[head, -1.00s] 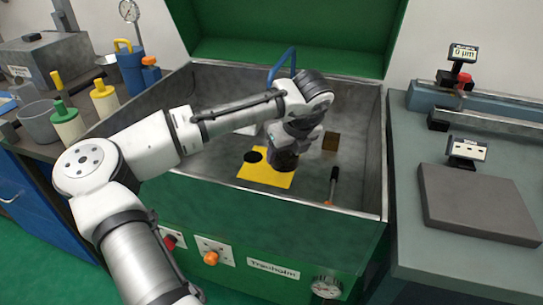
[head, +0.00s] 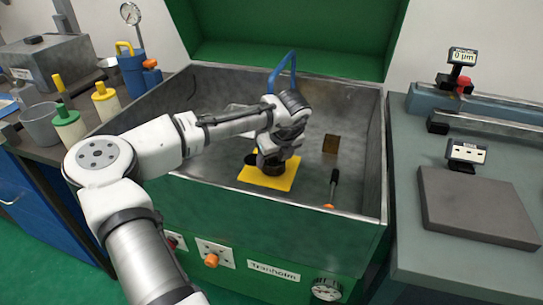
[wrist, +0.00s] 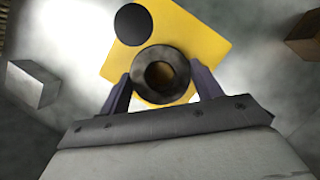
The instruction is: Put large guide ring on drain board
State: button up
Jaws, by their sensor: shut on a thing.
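The yellow board (head: 285,183), which I take as the drain board, lies on the floor of the grey basin; it also shows in the wrist view (wrist: 205,42). My gripper (wrist: 162,88) is shut on a dark ring with a hole (wrist: 141,82), which looks like the large guide ring. The jaws hold it from both sides. In the head view my gripper (head: 272,160) is low over the middle of the board. I cannot tell whether the ring touches the board. A black round disc or hole (wrist: 132,24) is near one corner of the board.
The basin's front wall (head: 270,212) and side walls enclose the work area. A brown block (head: 330,143) and a black-and-orange handled tool (head: 333,188) are right of the board. A grey block (wrist: 32,84) is left in the wrist view. A blue curved pipe (head: 283,66) rises behind.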

jog(key=shift+w+a+r, duration=0.15)
jog(key=shift+w+a, duration=0.2)
jog(key=shift+w, duration=0.35)
jog(key=shift+w+f, duration=0.15)
jog(key=shift+f, duration=0.5)
jog(key=shift+f, duration=0.15)
jog(key=o, duration=1.7)
jog(key=shift+c, duration=0.2)
jog(key=shift+r, duration=0.25)
jog(key=v, duration=0.3)
jog(key=shift+f, duration=0.1)
jog(key=s+d, duration=0.1)
jog(key=s, duration=0.2)
jog(key=s+d+b, duration=0.1)
jog(key=s+d, duration=0.1)
jog(key=s, duration=0.2)
jog(key=s+d, duration=0.2)
jog(key=s, duration=0.2)
jog(key=shift+d+f, duration=0.1)
jog(key=shift+d, duration=0.1)
